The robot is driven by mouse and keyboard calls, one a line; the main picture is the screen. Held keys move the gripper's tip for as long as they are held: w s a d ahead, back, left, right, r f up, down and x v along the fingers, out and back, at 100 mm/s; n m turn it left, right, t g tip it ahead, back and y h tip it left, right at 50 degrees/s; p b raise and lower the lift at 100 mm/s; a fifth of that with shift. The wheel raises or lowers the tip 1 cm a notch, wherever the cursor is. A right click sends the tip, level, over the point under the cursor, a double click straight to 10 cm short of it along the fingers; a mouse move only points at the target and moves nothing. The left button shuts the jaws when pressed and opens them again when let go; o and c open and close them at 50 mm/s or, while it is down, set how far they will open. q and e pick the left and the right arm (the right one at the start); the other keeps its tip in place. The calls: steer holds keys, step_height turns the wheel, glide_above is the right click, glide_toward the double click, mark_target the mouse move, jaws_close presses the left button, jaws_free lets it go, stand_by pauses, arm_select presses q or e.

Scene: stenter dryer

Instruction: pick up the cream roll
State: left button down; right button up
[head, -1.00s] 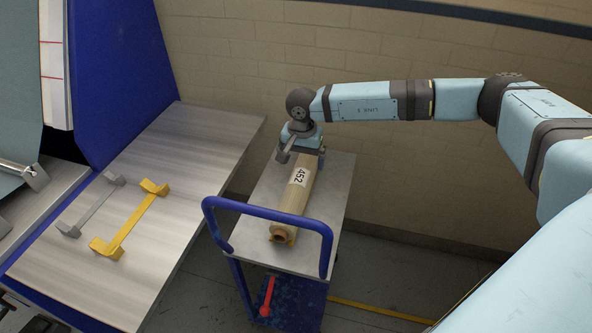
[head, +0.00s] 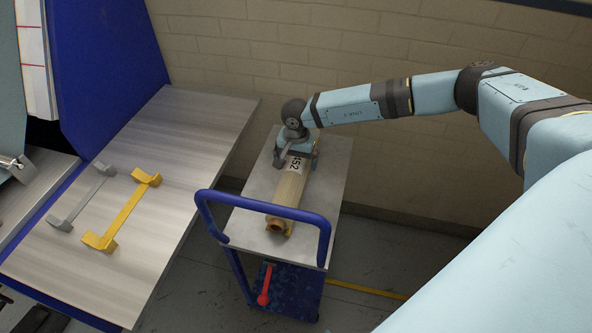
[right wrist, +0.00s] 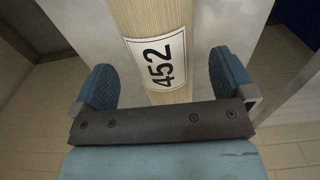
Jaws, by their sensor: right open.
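The cream roll (head: 287,192) lies lengthwise on the grey top of the blue-handled cart (head: 256,188). It bears a white label reading 452, which also shows on the roll in the right wrist view (right wrist: 160,62). My right gripper (head: 297,160) is above the roll's far part and hides some of it. In the right wrist view my right gripper (right wrist: 169,82) is open, with one finger on each side of the roll and a gap showing at both sides. My left gripper is not in view.
The cart's blue handle (head: 264,201) rises across the near end. A metal table (head: 170,165) on the left bears a yellow bracket bar (head: 124,213) and a grey one (head: 82,198). A brick wall (head: 400,160) stands close behind the cart.

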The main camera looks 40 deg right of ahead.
mark_target(296, 162)
step_height(296, 162, down, 4)
steer(key=shift+f, duration=0.2)
steer(key=shift+w+r, duration=0.1)
steer(key=c, duration=1.3)
steer(key=shift+r, duration=0.1)
